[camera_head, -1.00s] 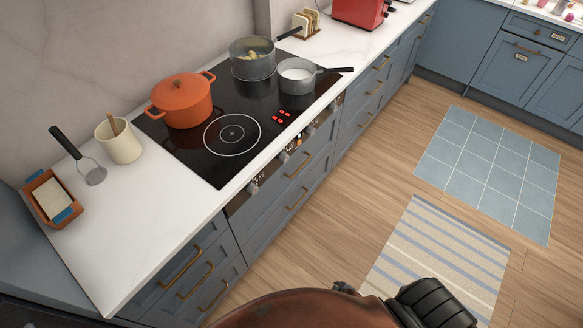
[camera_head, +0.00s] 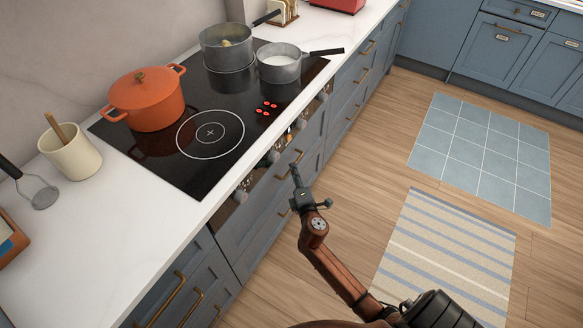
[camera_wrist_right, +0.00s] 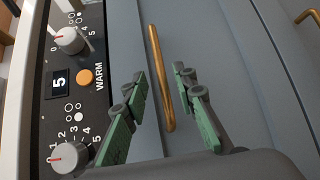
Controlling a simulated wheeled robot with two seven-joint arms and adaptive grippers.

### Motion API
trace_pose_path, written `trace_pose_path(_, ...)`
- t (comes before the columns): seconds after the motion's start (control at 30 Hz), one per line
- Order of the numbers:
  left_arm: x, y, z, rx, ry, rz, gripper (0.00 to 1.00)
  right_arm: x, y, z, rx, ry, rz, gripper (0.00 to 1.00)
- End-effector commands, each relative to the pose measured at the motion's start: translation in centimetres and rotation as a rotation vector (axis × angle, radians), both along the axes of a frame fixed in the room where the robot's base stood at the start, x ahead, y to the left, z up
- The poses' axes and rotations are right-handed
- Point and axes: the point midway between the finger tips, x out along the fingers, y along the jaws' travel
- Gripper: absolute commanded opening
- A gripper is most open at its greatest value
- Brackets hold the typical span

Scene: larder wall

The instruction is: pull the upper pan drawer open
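The upper pan drawer (camera_head: 250,200) is a blue-grey front under the oven-style control strip, and it looks shut. Its brass bar handle (camera_wrist_right: 154,60) runs between the fingers of my right gripper (camera_wrist_right: 160,78) in the right wrist view. Those green-padded fingers are spread, with gaps to the bar on both sides. In the head view my right gripper (camera_head: 296,175) is at the drawer front and partly covers the handle. A lower drawer's brass handle (camera_wrist_right: 309,15) shows at the right wrist view's upper right. My left gripper is not in view.
Control knobs (camera_wrist_right: 70,40) line the strip beside the drawer. The hob (camera_head: 180,165) above bears an orange pot (camera_head: 147,103) and two grey pans. The floor in front is clear, with a striped rug (camera_head: 445,250) and a blue tiled mat (camera_head: 485,150).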

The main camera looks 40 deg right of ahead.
Motion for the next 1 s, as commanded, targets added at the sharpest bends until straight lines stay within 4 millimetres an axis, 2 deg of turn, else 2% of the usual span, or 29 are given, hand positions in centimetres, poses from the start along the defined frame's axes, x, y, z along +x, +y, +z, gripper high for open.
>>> trace_pose_path(0.2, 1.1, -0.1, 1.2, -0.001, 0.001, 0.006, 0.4, 2.5, -1.1, -0.6, 0.001, 0.002, 0.0, 0.26)
trace_pose_path(0.57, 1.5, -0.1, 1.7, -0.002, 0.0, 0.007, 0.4, 3.1, -1.3, -0.6, 0.003, 0.001, 0.0, 0.26)
trace_pose_path(0.93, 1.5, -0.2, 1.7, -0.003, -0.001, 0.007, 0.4, 3.1, -1.3, -0.6, 0.003, 0.002, 0.0, 0.01)
trace_pose_path(1.0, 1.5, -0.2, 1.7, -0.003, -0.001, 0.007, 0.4, 3.1, -1.3, -0.6, 0.003, 0.002, 0.0, 0.0)
